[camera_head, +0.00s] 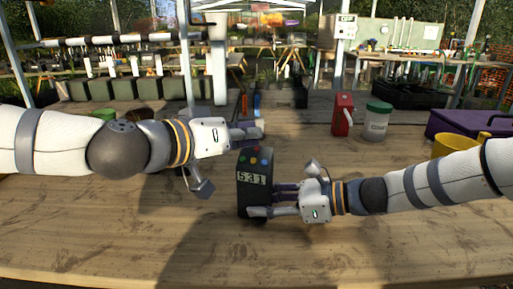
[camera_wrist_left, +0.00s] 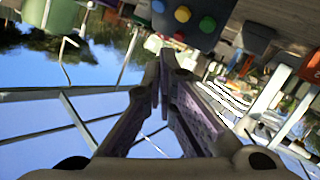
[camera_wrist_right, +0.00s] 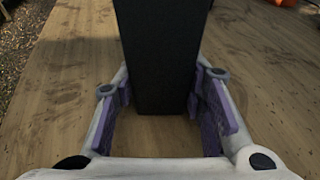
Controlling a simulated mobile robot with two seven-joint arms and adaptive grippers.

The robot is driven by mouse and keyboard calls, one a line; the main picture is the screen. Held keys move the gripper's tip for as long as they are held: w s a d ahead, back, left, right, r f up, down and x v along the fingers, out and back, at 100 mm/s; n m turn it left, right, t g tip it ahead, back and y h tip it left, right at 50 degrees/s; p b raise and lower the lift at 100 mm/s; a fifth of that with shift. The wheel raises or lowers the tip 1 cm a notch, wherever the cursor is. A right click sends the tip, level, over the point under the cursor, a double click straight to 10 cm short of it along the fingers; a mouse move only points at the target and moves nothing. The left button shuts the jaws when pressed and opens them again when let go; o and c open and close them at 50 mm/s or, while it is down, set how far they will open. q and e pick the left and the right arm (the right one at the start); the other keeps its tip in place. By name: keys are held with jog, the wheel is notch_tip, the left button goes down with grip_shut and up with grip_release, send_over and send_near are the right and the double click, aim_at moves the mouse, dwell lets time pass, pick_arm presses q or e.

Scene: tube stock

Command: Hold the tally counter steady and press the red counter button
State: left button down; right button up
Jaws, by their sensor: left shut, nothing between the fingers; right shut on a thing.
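The tally counter (camera_head: 254,196) is a dark upright box on the wooden table, its display reading 531. Coloured buttons sit on its sloped top. The left wrist view shows the red button (camera_wrist_left: 182,14) among blue, yellow and green ones. My right gripper (camera_head: 262,198) is shut on the counter's lower body from the right; the right wrist view shows the dark body (camera_wrist_right: 160,60) between the purple finger pads. My left gripper (camera_head: 262,130) is shut and empty, its fingertips just above and behind the counter's top. In the left wrist view its fingertips (camera_wrist_left: 165,62) are apart from the buttons.
A red bottle (camera_head: 342,115) and a white jar with a green lid (camera_head: 377,123) stand behind to the right. A yellow mug (camera_head: 453,147) and a purple box (camera_head: 470,123) are at the far right. The table front (camera_head: 150,240) is clear.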

jog(key=shift+f, duration=0.1)
dwell(0.7)
pick_arm(q)
jog(key=shift+w+f, duration=0.3)
jog(key=shift+f, duration=0.1)
jog(key=shift+w+d+f, duration=0.1)
jog(key=shift+w+f, duration=0.05)
jog(key=shift+f, duration=0.15)
dwell(0.7)
jog(key=shift+r, duration=0.1)
jog(key=shift+s+r, duration=0.4)
jog(key=shift+r, duration=0.15)
jog(key=s+r, duration=0.2)
jog(key=a+r, duration=0.1)
jog(key=r, duration=0.1)
jog(key=shift+s, duration=0.4)
dwell(0.4)
